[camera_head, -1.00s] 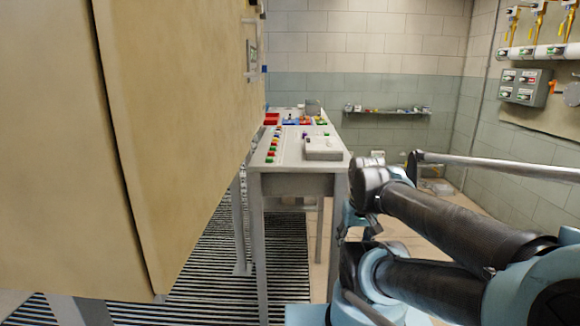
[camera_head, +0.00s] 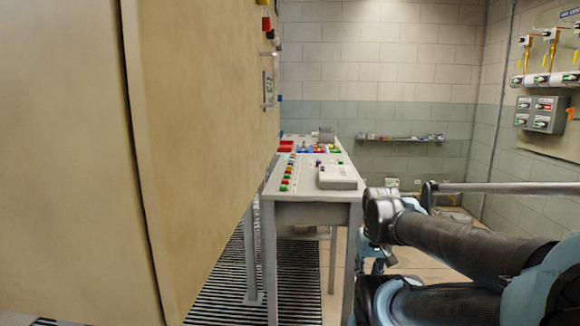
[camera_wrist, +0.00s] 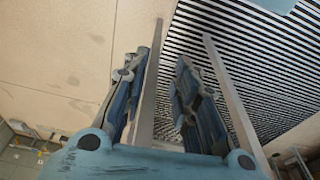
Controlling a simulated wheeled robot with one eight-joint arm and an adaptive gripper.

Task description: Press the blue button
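A row of small coloured buttons (camera_head: 287,172) runs along the left edge of the grey table in the head view. At this size I cannot tell a single blue button for certain. Small blue parts (camera_head: 303,149) show among red and green ones towards the back of the table. A small blue spot (camera_head: 280,98) also shows at the edge of the beige cabinet. My gripper (camera_wrist: 168,62) is in the wrist view with its two fingers apart and nothing between them. It is away from the buttons, and the head view does not show its fingers.
The tall beige cabinet (camera_head: 205,130) fills the left and stands close by. A pale box (camera_head: 337,178) sits on the grey table (camera_head: 310,213). Striped floor (camera_head: 300,285) lies beneath. A grey switch panel (camera_head: 541,114) and pipes are on the right wall.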

